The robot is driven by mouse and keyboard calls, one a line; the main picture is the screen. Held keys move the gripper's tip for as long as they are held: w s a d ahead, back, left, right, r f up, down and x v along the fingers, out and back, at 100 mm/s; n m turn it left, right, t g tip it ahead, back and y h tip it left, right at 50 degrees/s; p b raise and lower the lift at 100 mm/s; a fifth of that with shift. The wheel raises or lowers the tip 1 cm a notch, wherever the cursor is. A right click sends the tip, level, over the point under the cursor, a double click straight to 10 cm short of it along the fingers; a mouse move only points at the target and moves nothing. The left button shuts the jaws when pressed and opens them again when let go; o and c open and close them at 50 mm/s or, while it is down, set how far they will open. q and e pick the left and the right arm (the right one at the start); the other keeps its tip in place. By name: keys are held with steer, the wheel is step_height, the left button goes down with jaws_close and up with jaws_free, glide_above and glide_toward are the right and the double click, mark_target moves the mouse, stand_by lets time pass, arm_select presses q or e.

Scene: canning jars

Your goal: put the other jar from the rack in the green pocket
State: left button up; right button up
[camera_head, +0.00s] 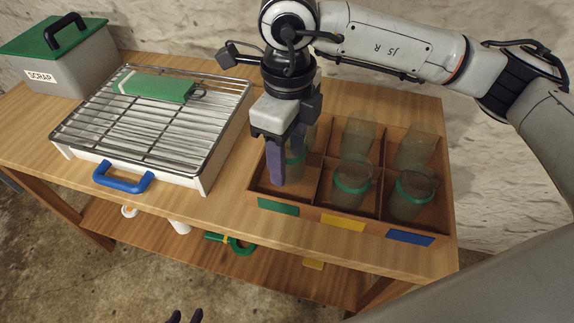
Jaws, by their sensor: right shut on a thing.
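My right gripper (287,160) reaches down into the left pocket of a wooden divided box, above the green label (278,206). I cannot tell whether the jar touches the pocket floor. The wire rack (147,148) on the left holds no jar; a green flat object (157,87) with a ring lies on it.
More glass jars stand in the middle pocket (350,187) and right pocket (410,197), above the yellow label (343,223) and blue label (410,238). A grey scrap bin (85,75) with a green lid stands at the back left. A blue handle (123,178) projects from the rack's front.

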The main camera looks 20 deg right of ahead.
mark_target(288, 170)
steer(key=shift+f, duration=2.15)
steer(key=o, duration=0.9)
step_height(288, 170, up, 12)
steer(key=shift+r, duration=0.2)
